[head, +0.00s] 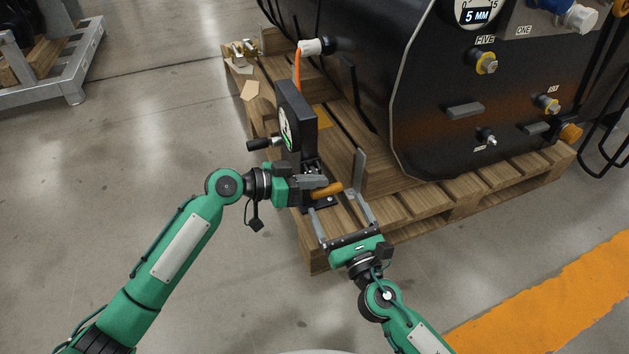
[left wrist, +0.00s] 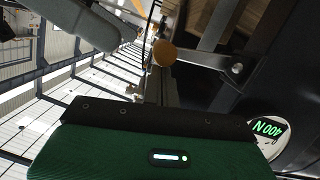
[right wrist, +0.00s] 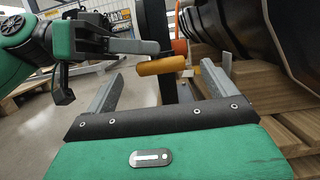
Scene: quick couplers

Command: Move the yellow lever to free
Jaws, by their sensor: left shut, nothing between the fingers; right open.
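The yellow lever (head: 328,190) is an orange-yellow grip low on the black stand (head: 296,115) at the pallet's near edge. It also shows in the left wrist view (left wrist: 164,53) and the right wrist view (right wrist: 160,66). My left gripper (head: 318,182) is shut and empty, with its fingers just above and beside the lever; I cannot tell whether they touch it. My right gripper (head: 337,206) is open and comes from the near side. In the right wrist view the lever lies across the gap between its fingers, seemingly farther out. The lever's pivot is partly hidden.
A wooden pallet (head: 455,205) carries the stand and a large black machine (head: 370,80) with several couplings. A black-handled crank (head: 262,144) sticks out left of the stand. An orange hose (head: 297,65) runs behind it.

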